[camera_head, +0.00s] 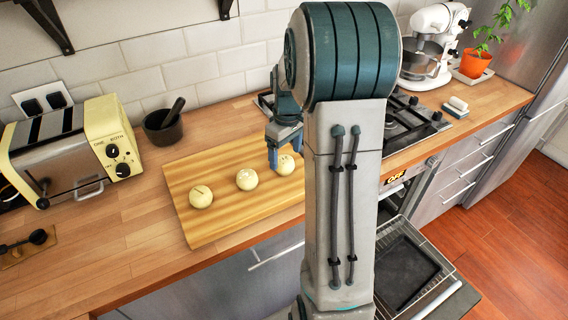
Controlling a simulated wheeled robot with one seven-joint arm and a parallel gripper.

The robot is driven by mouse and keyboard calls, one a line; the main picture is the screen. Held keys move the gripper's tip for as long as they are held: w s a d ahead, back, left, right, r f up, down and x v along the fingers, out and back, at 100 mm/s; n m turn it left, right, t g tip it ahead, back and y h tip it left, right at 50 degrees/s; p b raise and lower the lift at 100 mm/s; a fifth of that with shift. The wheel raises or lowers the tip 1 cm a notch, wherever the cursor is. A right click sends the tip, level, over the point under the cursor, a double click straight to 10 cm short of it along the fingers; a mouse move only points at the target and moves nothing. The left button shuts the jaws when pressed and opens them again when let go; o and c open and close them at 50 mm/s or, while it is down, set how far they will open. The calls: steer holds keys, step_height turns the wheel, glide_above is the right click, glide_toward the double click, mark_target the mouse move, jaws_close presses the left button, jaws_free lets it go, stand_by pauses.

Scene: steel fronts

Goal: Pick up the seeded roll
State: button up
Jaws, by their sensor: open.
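Three pale round rolls sit in a slanting row on a wooden cutting board (215,228) on the counter. The left roll (201,197) has a dark line across its top. The middle roll (246,180) has whitish marks on top. The right roll (285,167) is partly covered by my gripper, and its top is hard to make out. I cannot tell for certain which roll is seeded. My blue gripper (285,157) is open over the right roll, its fingers close around the roll's top; whether they touch it is unclear.
A yellow toaster (100,150) and a dark mortar with pestle (163,128) stand left of and behind the board. A gas hob (418,122), a white stand mixer (430,45) and an orange plant pot (476,62) are to the right. The oven door (460,300) is open below.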

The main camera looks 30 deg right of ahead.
mark_target(284, 158)
steer(key=shift+a+f, duration=0.15)
steer(key=shift+f, duration=1.6)
steer(key=c, duration=0.9)
steer(key=shift+o, duration=0.2)
steer(key=shift+w+r, duration=0.1)
